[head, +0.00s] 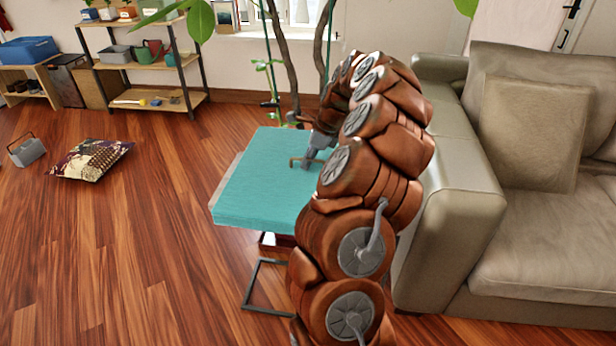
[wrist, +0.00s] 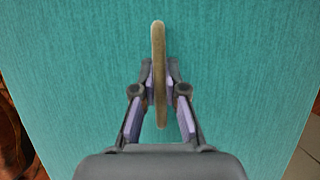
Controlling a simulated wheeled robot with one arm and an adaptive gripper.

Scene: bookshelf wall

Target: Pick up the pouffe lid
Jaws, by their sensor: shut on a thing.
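The pouffe lid (head: 258,185) is a flat teal square, seen left of my arm in the head view. It fills most of the wrist view (wrist: 70,80). A thin tan bar handle (wrist: 159,60) stands on its top. My gripper (wrist: 160,78) is shut on this handle, with one finger on each side. In the head view my gripper (head: 306,162) is above the lid near its far right part. My arm hides the lid's right side. What lies under the lid is mostly hidden, and I cannot tell whether the lid is raised.
A beige sofa (head: 445,190) stands close to the right of my arm. A dark metal frame (head: 262,288) shows below the lid. A plant (head: 290,80) stands behind. A patterned cushion (head: 90,159) and a grey toolbox (head: 27,151) lie left. Wood floor between is clear.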

